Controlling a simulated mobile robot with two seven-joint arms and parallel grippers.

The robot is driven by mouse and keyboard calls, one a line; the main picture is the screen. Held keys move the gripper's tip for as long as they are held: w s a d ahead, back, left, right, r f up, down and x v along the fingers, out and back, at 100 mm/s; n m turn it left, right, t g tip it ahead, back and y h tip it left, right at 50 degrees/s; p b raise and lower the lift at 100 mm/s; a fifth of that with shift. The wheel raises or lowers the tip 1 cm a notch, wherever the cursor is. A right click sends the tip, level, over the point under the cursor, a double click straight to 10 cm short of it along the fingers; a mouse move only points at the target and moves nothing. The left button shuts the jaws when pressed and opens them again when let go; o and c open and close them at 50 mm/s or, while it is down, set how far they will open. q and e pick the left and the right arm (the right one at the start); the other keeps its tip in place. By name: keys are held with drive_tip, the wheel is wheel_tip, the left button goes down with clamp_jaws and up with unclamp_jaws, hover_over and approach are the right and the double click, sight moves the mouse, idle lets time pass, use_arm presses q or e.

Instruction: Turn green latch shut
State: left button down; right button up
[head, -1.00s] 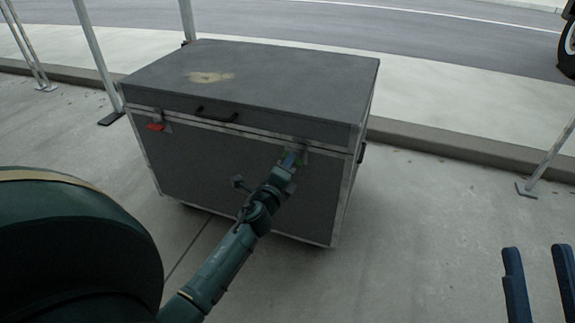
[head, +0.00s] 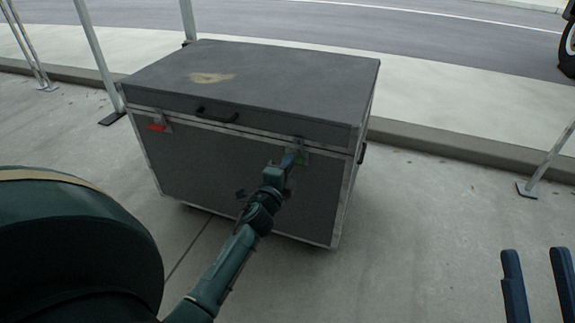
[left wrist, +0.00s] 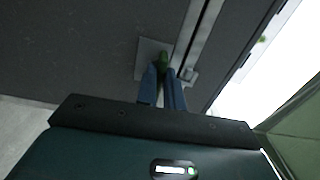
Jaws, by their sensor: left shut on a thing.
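The grey case (head: 225,165) stands on the pavement with its lid down. Its green latch (head: 299,160) is on the front, near the right end, just under the lid seam. My left gripper (head: 292,158) reaches it from the front and partly hides it. In the left wrist view the blue fingers are shut on the green latch (left wrist: 164,57), in front of its metal plate (left wrist: 148,58). The latch's exact angle is hard to tell. My right gripper (head: 537,258) is open and empty at the lower right, away from the case.
A red latch (head: 157,127) is on the case's front left, and a black handle (head: 217,115) is on the lid's front. A kerb (head: 455,146) runs behind the case. Metal posts (head: 98,60) stand at left and right.

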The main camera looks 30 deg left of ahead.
use_arm(q)
drive_tip(key=c, duration=1.5)
unclamp_jaws()
drive_tip(key=shift+s, duration=0.15)
use_arm(e)
drive_tip(key=shift+s+d, duration=0.1)
